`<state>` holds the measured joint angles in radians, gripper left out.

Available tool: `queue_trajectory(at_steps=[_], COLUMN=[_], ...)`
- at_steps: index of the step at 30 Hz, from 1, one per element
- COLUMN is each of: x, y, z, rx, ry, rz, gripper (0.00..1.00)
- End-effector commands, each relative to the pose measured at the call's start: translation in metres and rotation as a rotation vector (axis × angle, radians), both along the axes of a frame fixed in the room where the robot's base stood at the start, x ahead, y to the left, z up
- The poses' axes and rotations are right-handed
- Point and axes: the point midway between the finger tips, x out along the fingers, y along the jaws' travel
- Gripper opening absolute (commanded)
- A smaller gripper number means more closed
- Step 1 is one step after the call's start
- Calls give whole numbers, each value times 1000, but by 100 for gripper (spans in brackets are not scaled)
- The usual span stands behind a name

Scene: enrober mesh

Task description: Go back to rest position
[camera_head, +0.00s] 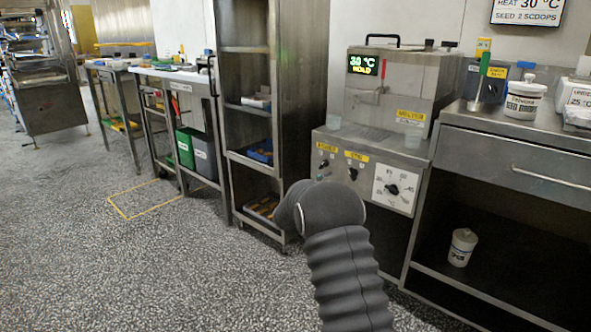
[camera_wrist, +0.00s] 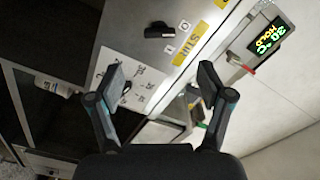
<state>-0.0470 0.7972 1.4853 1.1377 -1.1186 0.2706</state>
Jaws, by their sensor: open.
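My gripper (camera_wrist: 163,85) shows in the wrist view with its two fingers spread apart and nothing between them. It faces the front of the steel melting machine (camera_wrist: 150,35), with the dial panel behind the left finger. In the head view my arm reaches toward the same machine (camera_head: 400,85), and the gripper itself is hidden behind the arm. The machine's display (camera_head: 366,65) reads 30 °C and HOLD. A black knob (camera_head: 352,174) and a round dial (camera_head: 393,189) sit on its front panel. I cannot see the gripper touching anything.
A steel counter (camera_head: 520,131) with a white tub (camera_head: 524,98) stands at the right. A white container (camera_head: 462,247) is on its lower shelf. A tall open rack (camera_head: 230,93) stands left of the machine. The speckled floor (camera_head: 130,265) at the left is clear.

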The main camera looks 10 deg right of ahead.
Motion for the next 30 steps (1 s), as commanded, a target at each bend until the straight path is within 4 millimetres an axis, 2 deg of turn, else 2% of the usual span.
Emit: queue_trajectory(at_steps=[5, 8, 9, 12, 14, 17, 21, 25, 30], x=[14, 27, 29, 23, 13, -14, -71, -130, -210], y=[13, 36, 48, 81, 100, 131, 167, 185, 195], z=[-16, -46, -64, -100, -109, -113, -103, -87, -62], rx=[32, 54, 62, 78, 84, 85, 69, 42, -2], ry=[71, 187, 253, 413, 501, 641, 833, 985, 1157], rz=[88, 229, 298, 473, 578, 747, 967, 1122, 1270], gripper=[79, 79, 79, 79, 79, 79, 79, 79, 79])
